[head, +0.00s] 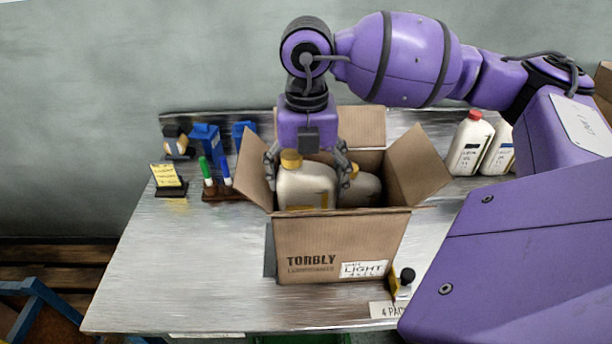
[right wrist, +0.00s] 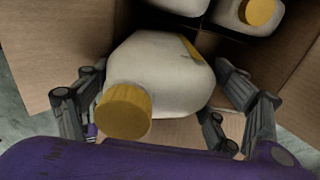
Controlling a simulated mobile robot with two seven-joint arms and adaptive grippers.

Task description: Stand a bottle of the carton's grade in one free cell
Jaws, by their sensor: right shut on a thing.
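The open cardboard carton (head: 305,237) stands on the table, its front marked TORBLY and its label (head: 363,269) reading LIGHT. My right gripper (head: 309,172) points down over the carton, shut on a cream bottle with a yellow cap (head: 305,188). The bottle is roughly upright at the carton's mouth; its lower part is hidden behind the front wall. In the right wrist view the held bottle (right wrist: 160,75) sits between the fingers. Another yellow-capped bottle (head: 361,188) stands inside to the right; it also shows in the right wrist view (right wrist: 240,14). My left gripper is out of view.
White bottles, one red-capped (head: 470,142), stand at the table's back right. Marker pens (head: 208,172) in a holder, blue items (head: 205,137) and a yellow note stand (head: 167,178) are at the back left. A small dark-topped item (head: 404,279) is by the carton's right front. The table's left front is clear.

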